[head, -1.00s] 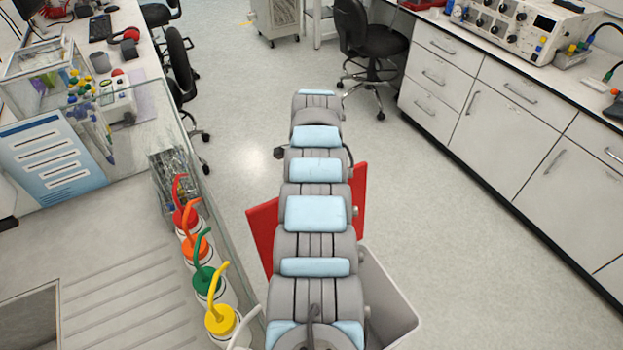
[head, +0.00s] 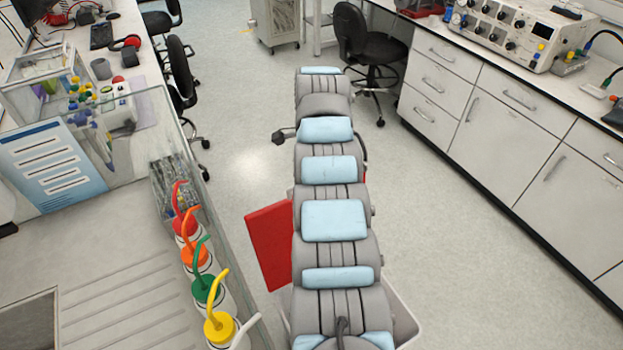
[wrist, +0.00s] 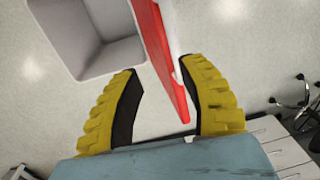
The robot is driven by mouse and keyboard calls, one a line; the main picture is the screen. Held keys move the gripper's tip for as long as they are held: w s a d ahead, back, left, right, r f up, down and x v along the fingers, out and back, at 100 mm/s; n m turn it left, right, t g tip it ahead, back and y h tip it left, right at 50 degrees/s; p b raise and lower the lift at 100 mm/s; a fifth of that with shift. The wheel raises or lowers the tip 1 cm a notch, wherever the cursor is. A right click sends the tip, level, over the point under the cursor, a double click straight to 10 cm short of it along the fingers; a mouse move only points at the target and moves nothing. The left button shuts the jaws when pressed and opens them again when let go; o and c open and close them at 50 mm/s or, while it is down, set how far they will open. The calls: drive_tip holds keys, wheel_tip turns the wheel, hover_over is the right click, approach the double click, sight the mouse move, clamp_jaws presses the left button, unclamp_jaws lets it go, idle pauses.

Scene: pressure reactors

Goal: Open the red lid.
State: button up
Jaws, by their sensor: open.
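The red lid (head: 268,245) shows in the head view as a flat panel left of my arm, which hides much of it. In the wrist view the red lid (wrist: 160,45) is seen nearly edge-on, standing away from the mouth of a grey bin (wrist: 90,30). My gripper (wrist: 158,67) is open, with one yellow-backed, dark-padded finger on each side of the lid. Its edge lies between the fingers, nearer the right one; I cannot tell whether it touches that pad. In the head view my arm hides the gripper.
Part of the bin (head: 403,315) shows right of my arm. Wash bottles with red, orange, green and yellow (head: 220,327) caps stand on the left bench. White cabinets (head: 500,140) line the right side. A black chair (head: 362,45) stands at the back; open floor lies between.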

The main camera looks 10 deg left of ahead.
drive_tip(key=shift+s+d+r, duration=0.1)
drive_tip(key=shift+s+r, duration=0.05)
drive_tip(key=shift+r, duration=2)
